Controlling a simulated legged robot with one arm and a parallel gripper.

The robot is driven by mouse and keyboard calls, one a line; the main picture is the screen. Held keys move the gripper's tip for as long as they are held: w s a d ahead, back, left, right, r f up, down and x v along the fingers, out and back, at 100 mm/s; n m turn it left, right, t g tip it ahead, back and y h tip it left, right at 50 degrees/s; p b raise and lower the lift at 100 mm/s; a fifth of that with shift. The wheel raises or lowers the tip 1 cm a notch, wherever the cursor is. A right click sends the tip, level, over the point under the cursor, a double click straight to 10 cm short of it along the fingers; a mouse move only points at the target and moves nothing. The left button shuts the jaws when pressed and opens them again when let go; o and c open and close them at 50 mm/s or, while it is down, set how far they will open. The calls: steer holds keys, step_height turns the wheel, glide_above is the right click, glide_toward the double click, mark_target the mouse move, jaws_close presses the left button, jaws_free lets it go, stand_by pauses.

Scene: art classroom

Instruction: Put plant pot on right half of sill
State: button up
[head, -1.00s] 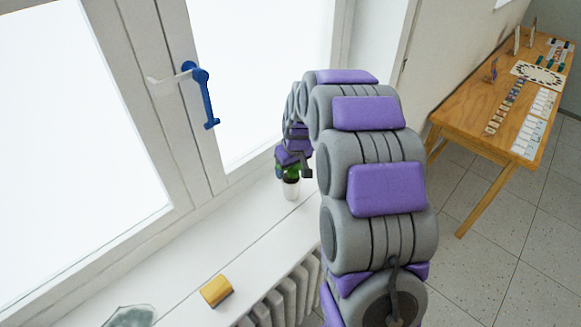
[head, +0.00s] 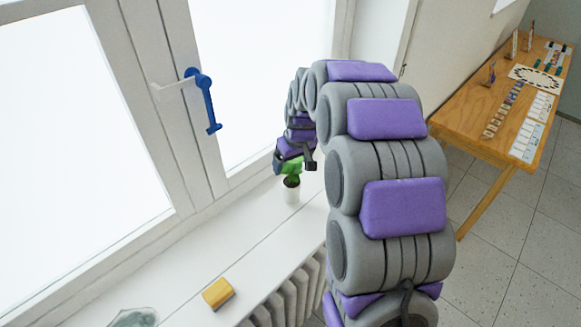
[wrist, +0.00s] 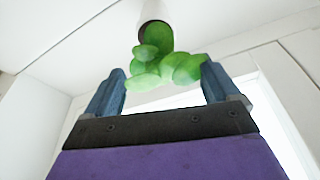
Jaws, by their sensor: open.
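The plant pot (head: 291,192) is small and white and holds a green leafy plant (head: 291,173). It stands upright on the far, right part of the white window sill (head: 190,262). In the wrist view the pot (wrist: 156,10) and its green leaves (wrist: 160,62) show beyond my fingers. My gripper (wrist: 163,85) is open, with a finger on each side of the leaves and the pot further off. In the head view my gripper (head: 294,163) is at the plant's top, partly hiding the leaves. I cannot tell whether it touches them.
A yellow block (head: 218,293) and a glassy, pale green object (head: 134,318) lie on the near sill. A blue window handle (head: 206,100) sticks out at the left. A radiator (head: 285,297) is below the sill. A wooden table (head: 495,120) with cards stands at right.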

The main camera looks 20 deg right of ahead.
steer(key=v, duration=0.6)
steer(key=shift+s+r+p, duration=0.1)
steer(key=shift+r+p, duration=0.15)
steer(key=shift+p, duration=0.15)
steer(key=s+a+g, duration=0.2)
steer(key=s+a, duration=0.4)
steer(key=s, duration=1.2)
steer(key=s+a+m+g, duration=0.1)
steer(key=s+a+g, duration=0.2)
steer(key=s, duration=1.6)
steer(key=a, duration=0.2)
steer(key=shift+a+f, duration=0.25)
steer(key=shift+a, duration=0.1)
steer(key=shift+a, duration=0.1)
